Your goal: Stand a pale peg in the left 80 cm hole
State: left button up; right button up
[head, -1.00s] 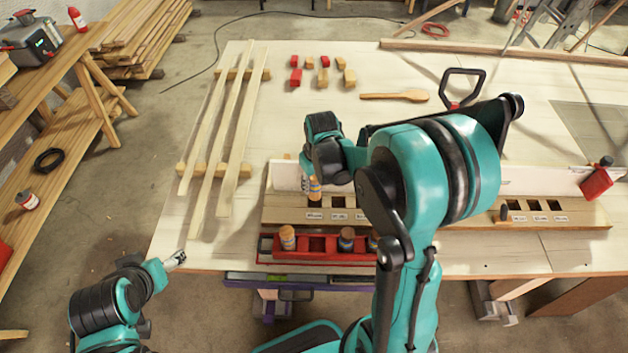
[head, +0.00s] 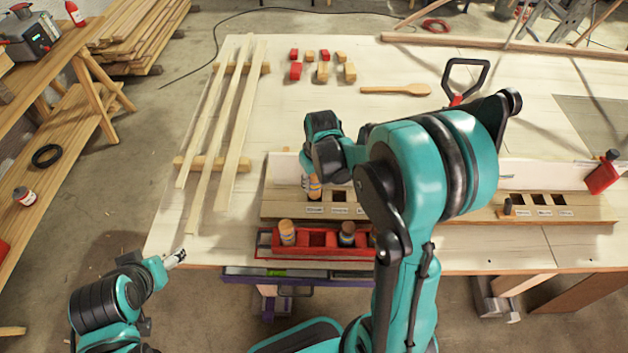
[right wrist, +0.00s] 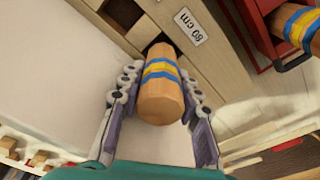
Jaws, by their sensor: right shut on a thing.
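My right gripper (right wrist: 157,98) is shut on a pale peg (right wrist: 160,93) with blue and yellow bands. The peg also shows below the gripper in the head view (head: 314,188). Its far end meets the dark hole beside the "80 cm" label (right wrist: 190,26) in the wooden hole board (head: 415,208). I cannot tell how deep the end sits. This is the leftmost hole in the head view. My left gripper (head: 176,258) hangs off the table's front left edge, away from the peg; its jaws are too small to read.
A red tray (head: 262,244) in front of the board holds a pale banded peg (head: 287,232) and a darker peg (head: 347,234). A dark peg (head: 507,207) stands at the board's right group of holes. Long laths (head: 240,125) lie on the left. My right arm hides the board's middle.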

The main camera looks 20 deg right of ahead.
jog(key=shift+f+b, duration=0.9)
jog(key=shift+f, duration=0.2)
jog(key=o, duration=1.3)
jog(key=shift+c, duration=0.2)
jog(key=shift+r+p, duration=3.3)
jog(key=shift+r, duration=1.2)
jog(key=shift+r, duration=0.1)
